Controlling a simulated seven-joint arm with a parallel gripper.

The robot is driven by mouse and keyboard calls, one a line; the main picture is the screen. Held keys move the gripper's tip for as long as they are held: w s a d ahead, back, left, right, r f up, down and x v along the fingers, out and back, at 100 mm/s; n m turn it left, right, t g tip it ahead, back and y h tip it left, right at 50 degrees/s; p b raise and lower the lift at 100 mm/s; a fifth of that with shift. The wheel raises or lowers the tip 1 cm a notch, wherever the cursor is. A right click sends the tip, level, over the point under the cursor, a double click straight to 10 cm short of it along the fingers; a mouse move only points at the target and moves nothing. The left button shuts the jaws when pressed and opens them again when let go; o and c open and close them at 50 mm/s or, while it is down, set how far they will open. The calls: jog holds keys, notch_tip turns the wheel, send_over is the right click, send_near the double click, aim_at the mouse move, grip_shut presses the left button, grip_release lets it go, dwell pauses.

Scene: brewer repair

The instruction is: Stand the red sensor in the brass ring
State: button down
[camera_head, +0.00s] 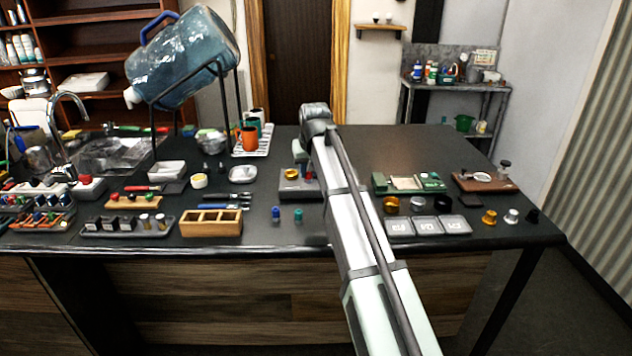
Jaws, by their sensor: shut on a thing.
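My gripper (301,154) points down over the grey block near the middle of the counter, partly hidden by my own arm. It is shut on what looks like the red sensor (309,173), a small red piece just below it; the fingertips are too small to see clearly. The brass ring (391,204) lies on the counter right of my arm, apart from the gripper. It is first in a row with a silver ring (417,203) and a black ring (443,203).
A grey block (296,190) with an amber knob is below the gripper. Blue (276,213) and teal (298,215) sensors stand in front of it. Grey labelled tiles (427,225) lie before the rings, a green tray (408,184) behind. A wooden box (211,223) is left.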

jog(key=w+a+r+n+g+y, duration=0.1)
jog(key=w+a+n, duration=0.4)
jog(key=w, duration=0.6)
jog(key=shift+w+a+r+n+y, duration=0.25)
jog(key=shift+w+r+n+y, duration=0.15)
jog(key=shift+r+y, duration=0.2)
jog(key=shift+s+f, duration=0.1)
jog(key=shift+f, duration=2.05)
jog(key=shift+f, duration=1.2)
dwell(0.5)
jog(key=c, duration=0.8)
grip_release()
jog(key=shift+c, duration=0.2)
jog(key=shift+o, duration=0.3)
